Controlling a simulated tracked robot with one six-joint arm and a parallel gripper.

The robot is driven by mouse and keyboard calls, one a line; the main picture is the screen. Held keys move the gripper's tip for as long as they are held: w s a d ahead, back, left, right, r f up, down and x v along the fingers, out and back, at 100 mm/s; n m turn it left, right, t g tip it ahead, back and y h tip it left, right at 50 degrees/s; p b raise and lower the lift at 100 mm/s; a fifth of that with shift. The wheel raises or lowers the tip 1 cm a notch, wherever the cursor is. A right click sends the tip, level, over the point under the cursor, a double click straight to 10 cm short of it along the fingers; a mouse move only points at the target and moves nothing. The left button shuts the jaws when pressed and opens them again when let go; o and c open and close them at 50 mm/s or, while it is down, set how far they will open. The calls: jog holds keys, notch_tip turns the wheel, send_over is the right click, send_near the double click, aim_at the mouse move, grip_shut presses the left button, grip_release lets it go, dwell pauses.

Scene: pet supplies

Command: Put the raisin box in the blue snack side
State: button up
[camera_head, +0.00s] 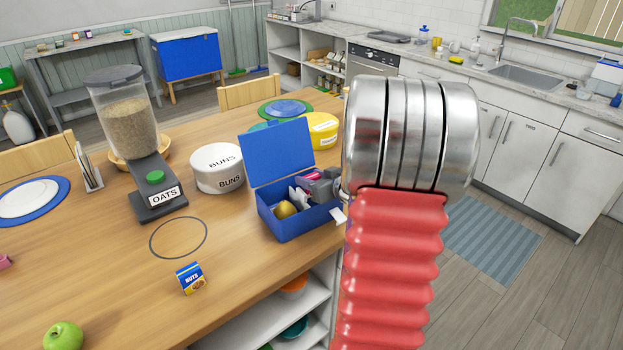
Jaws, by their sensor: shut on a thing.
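An open blue lunch box (287,226) stands near the table's right edge, its lid (276,152) raised at the back. A round tan thing (286,210) lies inside at the front. My gripper (302,194) is over and partly inside the box, coming from the right. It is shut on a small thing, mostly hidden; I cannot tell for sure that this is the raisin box. A patch of pinkish red shows at the gripper. The small blue and yellow box (190,278) on the table reads NUTS; no box marked raisins can be made out.
My red and metal arm covers the view right of the lunch box. A white BUNS tin (217,168), an oats dispenser (132,130) and a yellow container (324,131) stand around it. A green apple (63,337) lies front left. The table's front middle is mostly clear.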

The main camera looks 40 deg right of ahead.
jog(key=shift+f, duration=0.65)
jog(key=o, duration=0.6)
jog(key=shift+o, duration=0.8)
jog(key=shift+s+f, duration=0.1)
jog(key=shift+f, duration=0.1)
jog(key=shift+a, duration=0.1)
jog(key=shift+r, duration=0.2)
jog(key=v, duration=0.5)
jog(key=r+v, duration=0.1)
jog(key=v, duration=0.4)
jog(key=shift+s+r, duration=0.1)
jog(key=shift+r, duration=0.2)
jog(key=shift+s+a+r, duration=0.1)
jog(key=shift+s+r, duration=0.2)
jog(key=shift+s, duration=0.35)
